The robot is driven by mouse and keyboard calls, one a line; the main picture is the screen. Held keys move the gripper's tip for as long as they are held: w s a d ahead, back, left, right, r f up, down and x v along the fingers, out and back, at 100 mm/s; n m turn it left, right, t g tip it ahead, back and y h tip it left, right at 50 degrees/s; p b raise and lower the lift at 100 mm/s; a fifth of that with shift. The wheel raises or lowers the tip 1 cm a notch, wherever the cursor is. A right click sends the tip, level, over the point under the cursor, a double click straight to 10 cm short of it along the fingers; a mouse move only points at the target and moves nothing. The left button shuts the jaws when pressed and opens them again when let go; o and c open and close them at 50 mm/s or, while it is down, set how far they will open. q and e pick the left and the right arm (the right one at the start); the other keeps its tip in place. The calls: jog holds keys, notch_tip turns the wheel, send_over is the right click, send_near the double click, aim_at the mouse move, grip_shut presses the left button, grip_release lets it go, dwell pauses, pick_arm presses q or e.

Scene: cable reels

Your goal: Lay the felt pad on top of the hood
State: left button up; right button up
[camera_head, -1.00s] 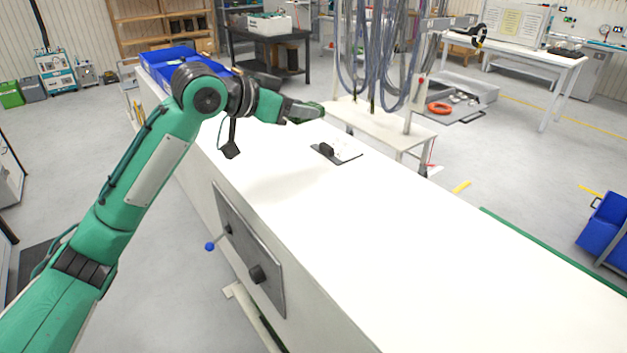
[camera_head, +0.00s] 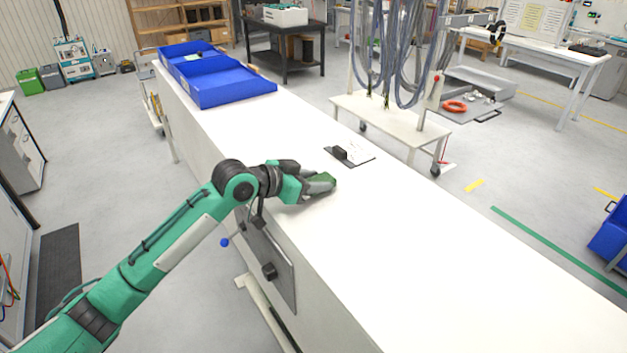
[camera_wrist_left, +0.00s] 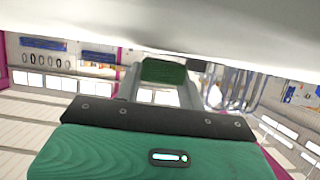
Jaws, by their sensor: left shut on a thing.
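My left gripper (camera_head: 318,184) is low over the long white top, near its left side and just in front of a small dark plate. It is shut on a dark green piece (camera_head: 325,178), which looks like the felt pad. In the left wrist view the green pad (camera_wrist_left: 163,71) sits between the two grey fingers, and a broad white surface (camera_wrist_left: 200,25) fills the picture's upper edge. The long white top (camera_head: 420,250) seems to be the hood. I cannot tell whether the pad touches it. My right gripper is not in view.
A dark plate with a black block (camera_head: 348,155) lies on the white top beyond the gripper. Blue trays (camera_head: 235,93) stand at its far end. A white trolley with hanging cables (camera_head: 385,115) is behind it. The near right part of the top is clear.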

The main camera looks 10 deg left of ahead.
pick_arm(q)
jog(key=shift+f, duration=0.5)
jog(key=shift+f, duration=0.15)
jog(key=o, duration=0.9)
jog(key=shift+c, duration=0.2)
jog(key=shift+o, duration=0.4)
